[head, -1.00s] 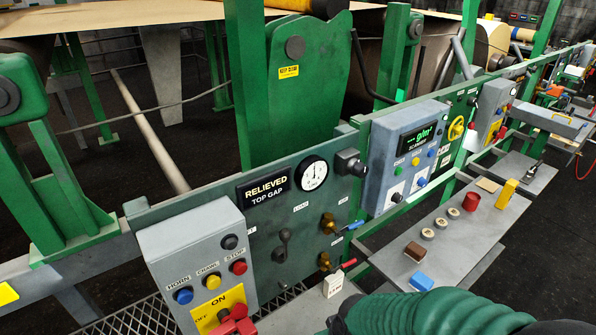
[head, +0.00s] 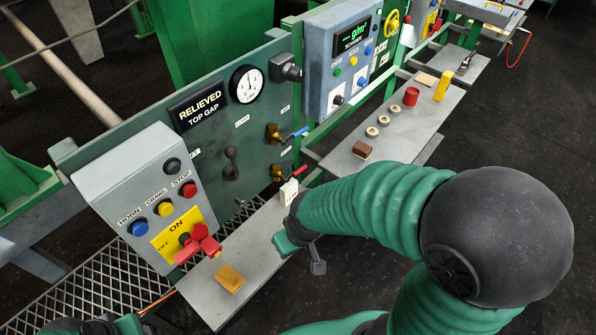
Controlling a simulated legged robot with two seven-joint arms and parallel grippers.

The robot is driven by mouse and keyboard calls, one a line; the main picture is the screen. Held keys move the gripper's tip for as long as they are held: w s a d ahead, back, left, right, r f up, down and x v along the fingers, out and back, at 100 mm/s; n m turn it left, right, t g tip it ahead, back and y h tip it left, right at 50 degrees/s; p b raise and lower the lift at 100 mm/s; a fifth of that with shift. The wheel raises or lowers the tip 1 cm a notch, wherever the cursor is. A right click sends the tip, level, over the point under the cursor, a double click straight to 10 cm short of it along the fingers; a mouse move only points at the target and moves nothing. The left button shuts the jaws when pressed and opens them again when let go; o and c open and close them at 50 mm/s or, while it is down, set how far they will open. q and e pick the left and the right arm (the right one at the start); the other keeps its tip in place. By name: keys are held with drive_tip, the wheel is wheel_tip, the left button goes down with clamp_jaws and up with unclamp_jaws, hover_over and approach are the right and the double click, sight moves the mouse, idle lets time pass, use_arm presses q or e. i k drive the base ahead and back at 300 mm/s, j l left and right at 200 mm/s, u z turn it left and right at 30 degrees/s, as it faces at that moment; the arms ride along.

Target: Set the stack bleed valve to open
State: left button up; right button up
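Two brass valves sit on the dark green panel (head: 205,150): an upper one (head: 273,133) with a blue lever (head: 297,133) pointing right, and a lower one (head: 277,172) with a red lever (head: 299,171) pointing right. Their labels are too small to read, so I cannot tell which is the stack bleed valve. My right gripper (head: 305,252) hangs over the grey bench, below and in front of the lower valve, apart from both levers. Its fingers are mostly hidden and hold nothing I can make out. Of my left arm (head: 128,324), only a part shows at the bottom left edge.
A gauge (head: 246,84) and "RELIEVED TOP GAP" sign (head: 198,106) are above the valves. A switch box (head: 150,190) with a red rotary handle (head: 199,243) stands left. A white tag block (head: 288,191) and wooden block (head: 229,278) are on the bench. Small items line the right shelf (head: 393,130).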

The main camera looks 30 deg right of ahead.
sight(286, 180)
drive_tip(key=l, duration=0.85)
drive_tip(key=i+l, duration=0.15)
drive_tip(key=l, duration=1.55)
drive_tip(key=l+u, duration=0.15)
drive_tip(key=l, duration=0.35)
drive_tip(key=l+u, duration=0.15)
drive_tip(key=l, duration=0.35)
drive_tip(key=l+u, duration=0.15)
drive_tip(key=l, duration=0.4)
drive_tip(key=k+l+u, duration=0.15)
drive_tip(key=l, duration=0.35)
drive_tip(key=l+u, duration=0.15)
drive_tip(key=l, duration=0.35)
drive_tip(key=k+l+u, duration=0.15)
drive_tip(key=l, duration=0.3)
drive_tip(key=i+j+u, duration=0.15)
drive_tip(key=u, duration=0.3)
drive_tip(key=i+u, duration=0.15)
drive_tip(key=u, duration=0.3)
drive_tip(key=i+j+u, duration=0.1)
drive_tip(key=u, duration=0.4)
drive_tip(key=i, duration=0.05)
